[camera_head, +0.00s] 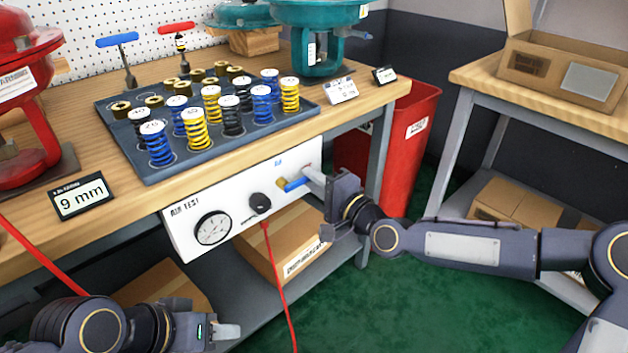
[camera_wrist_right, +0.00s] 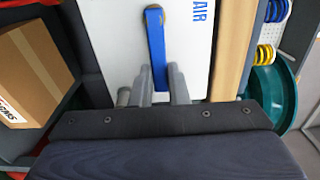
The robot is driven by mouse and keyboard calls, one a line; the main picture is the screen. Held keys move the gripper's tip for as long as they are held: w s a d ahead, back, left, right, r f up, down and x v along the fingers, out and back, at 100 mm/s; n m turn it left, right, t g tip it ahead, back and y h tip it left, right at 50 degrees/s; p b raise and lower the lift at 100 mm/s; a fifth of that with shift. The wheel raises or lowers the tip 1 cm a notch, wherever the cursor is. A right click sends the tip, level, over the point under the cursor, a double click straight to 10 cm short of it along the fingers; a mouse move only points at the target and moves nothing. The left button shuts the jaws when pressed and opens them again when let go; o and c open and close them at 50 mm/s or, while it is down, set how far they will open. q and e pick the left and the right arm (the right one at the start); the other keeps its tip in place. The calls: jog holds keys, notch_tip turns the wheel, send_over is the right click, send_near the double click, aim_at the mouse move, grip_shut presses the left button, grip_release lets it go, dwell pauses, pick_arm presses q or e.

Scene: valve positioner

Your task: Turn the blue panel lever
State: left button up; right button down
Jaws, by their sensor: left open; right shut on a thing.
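The blue panel lever (camera_head: 295,184) sits on the right part of the white air test panel (camera_head: 183,221), on a brass valve, below a small blue "AIR" label. It points right, toward my right gripper. My right gripper (camera_head: 314,180) is shut on the lever's free end. My left gripper (camera_head: 228,331) is low at the bottom left, open and empty, away from the panel.
The panel also carries a gauge (camera_head: 213,228) and a black fitting with a red hose (camera_head: 279,285). Above is the bench with a tray of springs (camera_head: 152,175). A red bin (camera_head: 412,133) stands behind my right gripper. A cardboard box (camera_head: 262,257) is on the lower shelf.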

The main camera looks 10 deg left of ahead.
jog(key=shift+f, duration=0.1)
jog(key=c, duration=1.4)
grip_release()
jog(key=shift+d, duration=0.1)
jog(key=p+v, duration=0.1)
jog(key=v, duration=0.6)
jog(key=shift+s+d+p, duration=0.2)
jog(key=shift+s+p, duration=0.1)
jog(key=shift+p, duration=0.1)
